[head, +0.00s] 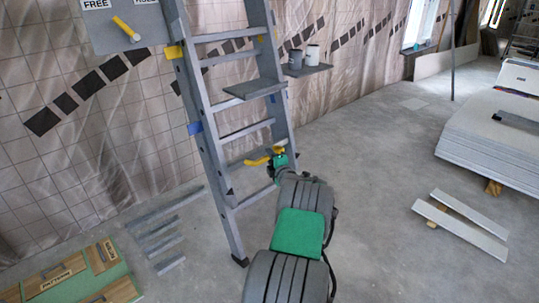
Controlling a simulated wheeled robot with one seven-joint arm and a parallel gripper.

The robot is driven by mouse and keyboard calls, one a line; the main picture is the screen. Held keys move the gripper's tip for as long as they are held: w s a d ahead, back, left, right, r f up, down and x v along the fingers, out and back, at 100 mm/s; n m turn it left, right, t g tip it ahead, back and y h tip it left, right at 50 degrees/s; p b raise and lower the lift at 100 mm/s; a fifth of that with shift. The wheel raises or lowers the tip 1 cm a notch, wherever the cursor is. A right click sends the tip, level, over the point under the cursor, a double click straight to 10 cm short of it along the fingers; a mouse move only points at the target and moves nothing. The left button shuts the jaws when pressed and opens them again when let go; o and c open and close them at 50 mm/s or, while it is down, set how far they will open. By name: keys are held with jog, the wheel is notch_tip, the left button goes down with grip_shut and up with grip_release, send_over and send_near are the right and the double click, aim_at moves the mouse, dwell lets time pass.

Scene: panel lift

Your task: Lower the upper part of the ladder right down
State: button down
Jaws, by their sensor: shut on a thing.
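The grey ladder (188,92) leans against the sheeted wall, its top out of view. It has two overlapping sections, with yellow brackets (173,52) and a blue band (195,128) on the rails. My gripper (277,156), with a green wrist, is at the lower right of the ladder, by the right rail. It is shut on a yellow handle (256,162) in front of the lower rungs. The fingers are small and partly hidden. A grey panel (100,38) at the top left carries a yellow lever (125,28) and a label reading FREE; the second label is cut off.
A shelf on the ladder (255,89) sticks out at mid height. Two cups (295,62) stand on another shelf (306,71) to its right. Boards (460,225) and stacked panels (490,140) lie at right. The middle floor is clear.

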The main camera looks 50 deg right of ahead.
jog(key=shift+s+f, duration=0.15)
jog(key=shift+f, duration=0.45)
jog(key=c, duration=1.5)
grip_release()
jog(key=shift+c, duration=0.2)
jog(key=shift+o, duration=1.2)
jog(key=shift+r, duration=0.25)
jog(key=p+v, duration=0.2)
jog(key=v, duration=0.5)
jog(key=shift+s+a+p, duration=0.25)
jog(key=shift+s+p, duration=0.05)
